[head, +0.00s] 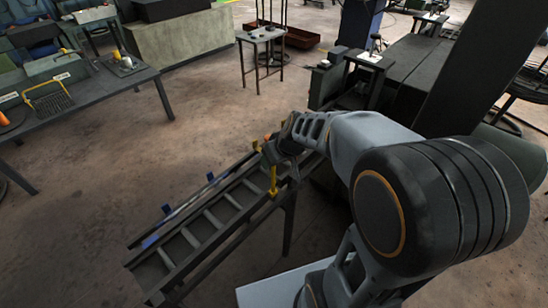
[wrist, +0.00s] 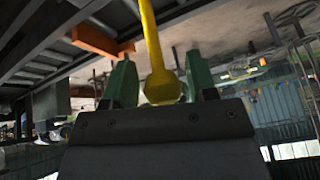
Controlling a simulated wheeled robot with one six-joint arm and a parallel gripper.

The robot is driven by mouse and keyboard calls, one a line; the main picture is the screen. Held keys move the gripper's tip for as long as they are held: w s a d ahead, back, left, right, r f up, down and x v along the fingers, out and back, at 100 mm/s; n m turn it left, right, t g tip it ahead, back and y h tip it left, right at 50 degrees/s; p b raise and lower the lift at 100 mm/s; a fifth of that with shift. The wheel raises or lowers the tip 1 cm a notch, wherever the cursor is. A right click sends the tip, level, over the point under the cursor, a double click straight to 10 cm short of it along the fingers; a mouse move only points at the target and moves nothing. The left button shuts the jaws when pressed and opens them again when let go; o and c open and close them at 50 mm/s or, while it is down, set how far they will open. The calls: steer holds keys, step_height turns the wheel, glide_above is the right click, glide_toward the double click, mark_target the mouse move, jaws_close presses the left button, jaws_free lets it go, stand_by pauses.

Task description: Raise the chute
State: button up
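The chute (head: 215,215) is a long dark trough with crossbars, sloping down to the lower left in the head view. A yellow lever (head: 273,182) stands at its upper end, beside my gripper (head: 270,152). In the wrist view the yellow lever (wrist: 153,45) runs between the two green fingers of my gripper (wrist: 160,65). Its thick rounded end lies nearest the palm. Narrow gaps show between the lever and both fingers, so the fingers are open around it. In the head view my arm hides part of the chute's upper end.
An orange block (wrist: 97,42) is close to the left finger in the wrist view. A workbench (head: 75,97) with tools stands at the left, and a small table (head: 262,38) at the back. The floor left of the chute is clear.

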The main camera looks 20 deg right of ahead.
steer(key=shift+o, duration=0.8)
steer(key=shift+r, duration=0.1)
steer(key=shift+r, duration=0.25)
steer(key=p+v, duration=0.1)
steer(key=v, duration=1.2)
steer(key=shift+s, duration=0.2)
steer(key=shift+d, duration=0.1)
steer(key=s+a+m+g+h+p, duration=0.1)
steer(key=s+a+m+h+p, duration=0.1)
steer(key=s+p, duration=0.5)
steer(key=shift+s+a+m+h, duration=0.25)
steer(key=shift+s+m+h, duration=0.05)
steer(key=shift+s+m, duration=0.1)
